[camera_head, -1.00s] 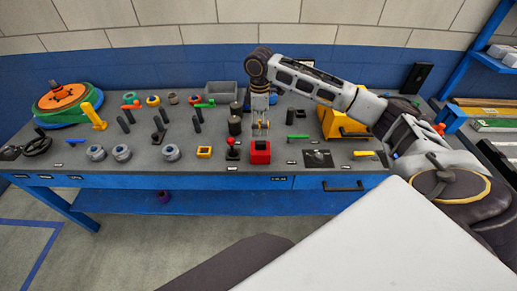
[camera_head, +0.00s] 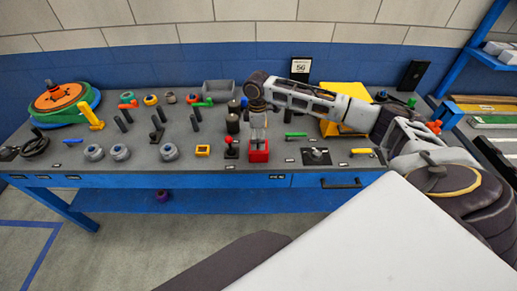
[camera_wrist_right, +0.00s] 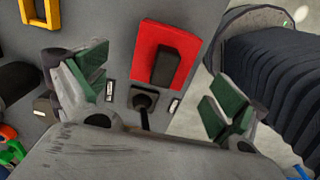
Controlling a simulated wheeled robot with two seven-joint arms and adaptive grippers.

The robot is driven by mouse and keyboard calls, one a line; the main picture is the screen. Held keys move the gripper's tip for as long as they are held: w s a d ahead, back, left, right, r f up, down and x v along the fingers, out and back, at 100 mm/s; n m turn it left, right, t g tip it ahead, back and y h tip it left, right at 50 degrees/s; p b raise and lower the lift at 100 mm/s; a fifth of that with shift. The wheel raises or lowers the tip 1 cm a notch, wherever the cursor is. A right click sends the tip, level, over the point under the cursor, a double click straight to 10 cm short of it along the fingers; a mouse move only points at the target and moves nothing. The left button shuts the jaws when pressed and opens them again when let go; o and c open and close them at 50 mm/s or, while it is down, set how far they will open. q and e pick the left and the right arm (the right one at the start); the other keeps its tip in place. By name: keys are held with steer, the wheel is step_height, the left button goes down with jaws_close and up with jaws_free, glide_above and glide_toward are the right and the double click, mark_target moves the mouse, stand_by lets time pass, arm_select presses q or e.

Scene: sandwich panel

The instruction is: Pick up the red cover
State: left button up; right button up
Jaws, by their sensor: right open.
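The red cover (camera_head: 259,156) is a small red block near the front edge of the workbench. My right gripper (camera_head: 258,139) points down just above the cover. In the right wrist view my right gripper (camera_wrist_right: 155,88) is open, its green-padded fingers spread wide, with the cover ahead between them; nothing is held. Contact with the cover cannot be told. My left gripper is not in view.
A red-topped joystick (camera_head: 231,148) stands left of the cover. A yellow square ring (camera_head: 203,150) lies farther left. A dark plate with a knob (camera_head: 316,156) is to the right. Dark cylinders (camera_head: 233,124) and a grey bin (camera_head: 219,91) stand behind.

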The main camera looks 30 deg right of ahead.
mark_target(258, 146)
steer(key=shift+f, duration=0.3)
steer(key=shift+f, duration=0.1)
steer(key=shift+s+f+p, duration=0.15)
steer(key=shift+f+p, duration=0.05)
steer(key=shift+f, duration=1.05)
steer(key=shift+s+f+p, duration=0.15)
steer(key=shift+f, duration=1.1)
steer(key=c, duration=1.2)
steer(key=shift+o, duration=0.2)
steer(key=shift+r, duration=0.15)
step_height(258, 146, up, 10)
steer(key=shift+d+f+b, duration=0.1)
steer(key=shift+b, duration=0.2)
